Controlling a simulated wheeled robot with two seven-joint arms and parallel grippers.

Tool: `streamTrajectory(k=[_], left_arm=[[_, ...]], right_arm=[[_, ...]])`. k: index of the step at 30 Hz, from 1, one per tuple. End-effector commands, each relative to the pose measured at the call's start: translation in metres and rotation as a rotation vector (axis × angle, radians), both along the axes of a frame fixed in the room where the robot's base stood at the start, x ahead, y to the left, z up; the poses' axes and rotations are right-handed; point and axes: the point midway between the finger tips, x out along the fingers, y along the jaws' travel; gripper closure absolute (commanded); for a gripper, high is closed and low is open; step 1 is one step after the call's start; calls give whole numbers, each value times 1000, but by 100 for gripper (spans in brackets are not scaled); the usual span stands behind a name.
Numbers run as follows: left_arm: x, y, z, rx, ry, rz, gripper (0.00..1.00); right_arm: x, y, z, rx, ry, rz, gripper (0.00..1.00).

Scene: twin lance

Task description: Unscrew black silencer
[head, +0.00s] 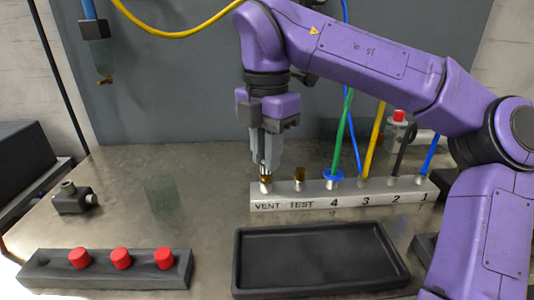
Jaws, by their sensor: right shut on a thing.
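A pale manifold block (285,203) stands on the bench with ports marked VENT, TEST, 4, 3, 2 and 1. My right gripper (265,165) points straight down over the VENT port, at the block's left end. Its fingers are shut on a small fitting (266,178) there. A brass-coloured part shows just under the fingertips; the rest of the fitting is hidden, so I cannot tell if it is the black silencer. The TEST port holds a short brass fitting (299,174). My left gripper is not in view.
Green, yellow, black and blue hoses rise from ports 4 to 1. An empty black tray (238,262) lies in front. A dark rack (40,270) with red caps (121,258) is at front left. A black fitting (72,199) lies left. A blue hose end (94,30) hangs upper left.

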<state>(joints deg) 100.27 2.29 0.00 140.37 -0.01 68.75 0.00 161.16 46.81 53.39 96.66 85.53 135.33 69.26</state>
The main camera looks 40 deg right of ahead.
Motion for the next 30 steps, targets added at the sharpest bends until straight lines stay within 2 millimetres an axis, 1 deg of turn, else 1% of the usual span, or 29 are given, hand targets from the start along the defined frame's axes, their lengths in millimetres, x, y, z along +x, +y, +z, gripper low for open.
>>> streamTrajectory(k=[1, 2, 3, 5, 21, 30], left_arm=[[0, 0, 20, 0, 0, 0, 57], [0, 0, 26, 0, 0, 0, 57], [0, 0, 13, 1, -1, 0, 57], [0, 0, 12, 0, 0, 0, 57], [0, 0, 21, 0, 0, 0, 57], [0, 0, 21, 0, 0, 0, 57]], right_arm=[[1, -2, 5, -4, 11, 122, 100], [1, -3, 6, -4, 10, 206, 100], [2, -3, -5, -6, 6, 186, 100], [2, -4, -5, -7, 3, 180, 100], [5, -5, 10, -11, -11, 175, 100], [5, -5, 11, -10, -15, 175, 100]])
